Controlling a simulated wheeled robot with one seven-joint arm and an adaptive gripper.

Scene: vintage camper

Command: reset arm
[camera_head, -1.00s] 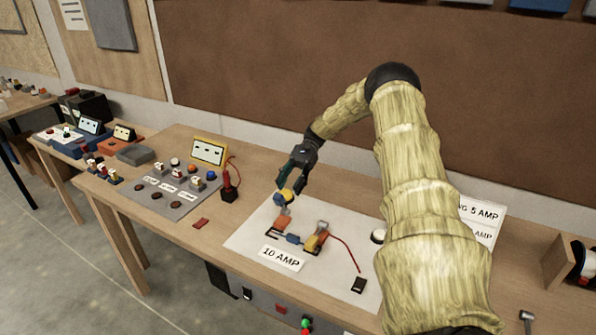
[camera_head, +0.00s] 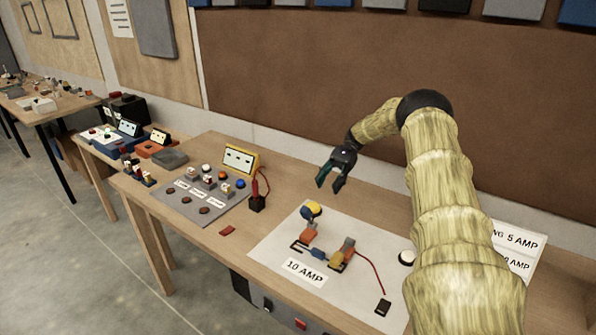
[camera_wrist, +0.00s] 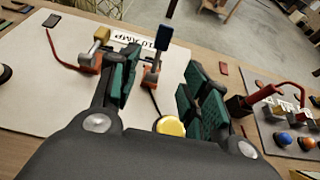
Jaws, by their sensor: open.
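My gripper (camera_head: 330,181) is open and empty, raised above the back edge of the white mat (camera_head: 272,244) on the workbench. Its green-padded fingers also show in the wrist view (camera_wrist: 160,95), spread apart. Below it stands a yellow-topped piece (camera_head: 312,209) above an orange block (camera_head: 308,231). It shows in the wrist view as a yellow disc (camera_wrist: 171,126) beyond the gripper's body. A blue piece (camera_head: 318,253) and a second orange block (camera_head: 347,245) with a red lead stand nearby on the mat. A "10 AMP" label (camera_head: 304,272) lies at the mat's front.
A grey board (camera_head: 176,208) with knobs, a yellow-framed meter (camera_head: 240,158) and a dark block with a red probe (camera_head: 257,200) stand left of the mat. A brown panel (camera_head: 300,70) rises behind the bench.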

